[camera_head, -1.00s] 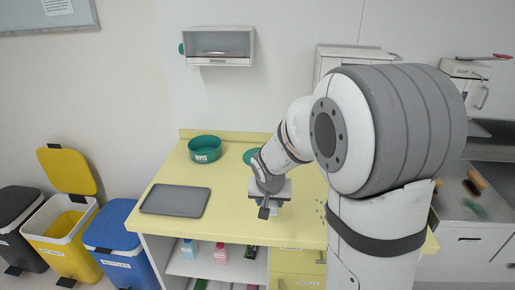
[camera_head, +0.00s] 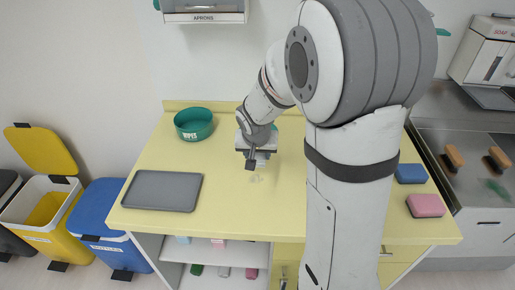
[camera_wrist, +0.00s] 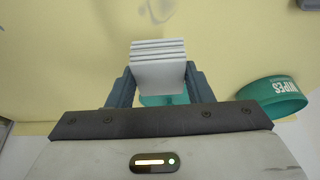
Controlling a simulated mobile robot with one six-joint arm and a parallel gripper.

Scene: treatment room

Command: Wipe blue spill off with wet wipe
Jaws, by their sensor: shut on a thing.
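My gripper (camera_wrist: 158,88) is shut on a white folded wet wipe (camera_wrist: 158,72), which shows layered edges between the two fingers. In the head view my gripper (camera_head: 254,158) is over the yellow counter (camera_head: 225,222), right of the grey tray; I cannot tell whether the wipe touches the counter. The teal wipes tub (camera_head: 193,124) stands to its left and behind, and also shows in the wrist view (camera_wrist: 272,98). Faint greyish marks (camera_head: 257,179) lie on the counter in front of the gripper. No clearly blue spill shows; my arm hides part of the counter.
A grey tray (camera_head: 162,191) lies at the counter's left. A blue block (camera_head: 410,173) and a pink block (camera_head: 425,205) lie at its right. A teal lid (camera_wrist: 163,100) is partly hidden behind the wipe. Bins stand left; a steel sink unit (camera_head: 470,190) stands right.

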